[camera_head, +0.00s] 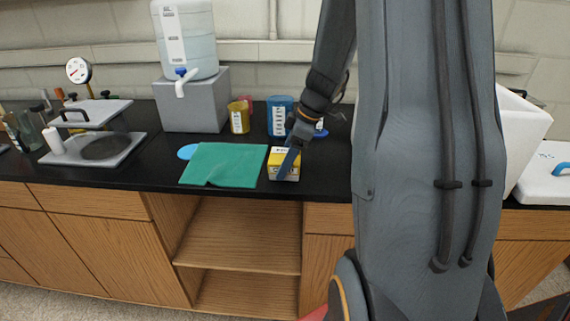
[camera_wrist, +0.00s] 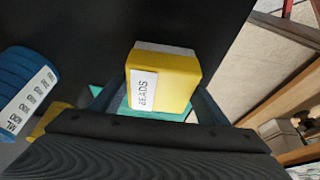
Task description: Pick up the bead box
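The yellow bead box (camera_head: 288,173) stands on the black counter, at the right edge of the green cloth. In the wrist view the box (camera_wrist: 172,80) has a white label reading "BEADS". My gripper (camera_head: 291,158) is down at the box, and one finger crosses in front of it in the head view. In the wrist view my gripper (camera_wrist: 155,103) has a finger on each side of the box. A gap shows between the left finger and the box, so the gripper looks open around it. The contact on the right side is hard to judge.
The green cloth (camera_head: 225,165) lies left of the box. A blue labelled container (camera_head: 281,116) and a yellow one (camera_head: 239,117) stand behind. A grey block (camera_head: 191,100) bears a water dispenser (camera_head: 186,40). The counter's front edge is close to the box.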

